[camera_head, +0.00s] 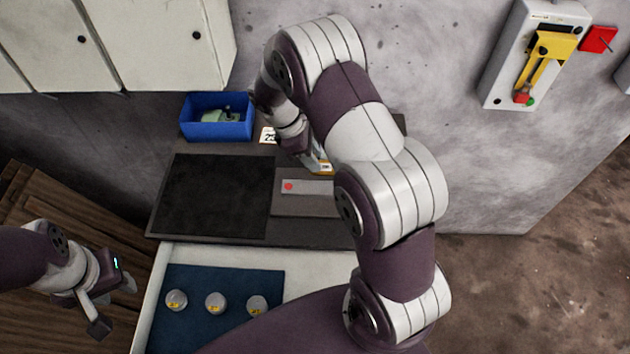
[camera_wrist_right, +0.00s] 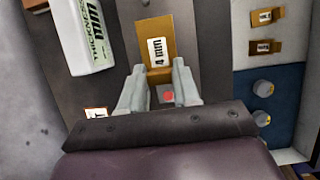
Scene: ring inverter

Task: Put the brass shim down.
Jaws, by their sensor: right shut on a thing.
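The brass shim, a brass-coloured plate with a white "4 mm" label, is between the fingertips of my right gripper (camera_wrist_right: 159,76) in the right wrist view (camera_wrist_right: 146,28). That gripper is shut on it. In the head view only a small yellow bit of the shim (camera_head: 326,168) shows; my right arm hides most of that gripper. A grey plate with a red dot (camera_head: 318,187) lies just in front of the shim there; I cannot tell whether the shim touches anything below. My left gripper (camera_head: 113,307) is open and empty at the lower left, away from the bench.
A black mat (camera_head: 213,195) lies left of the grey plate. A blue bin (camera_head: 217,131) and a white card (camera_head: 268,135) stand behind. Several round pucks sit on a blue mat (camera_head: 240,283) in front. Two brass pieces (camera_wrist_right: 265,16) and a thickness display (camera_wrist_right: 88,35) show in the wrist view.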

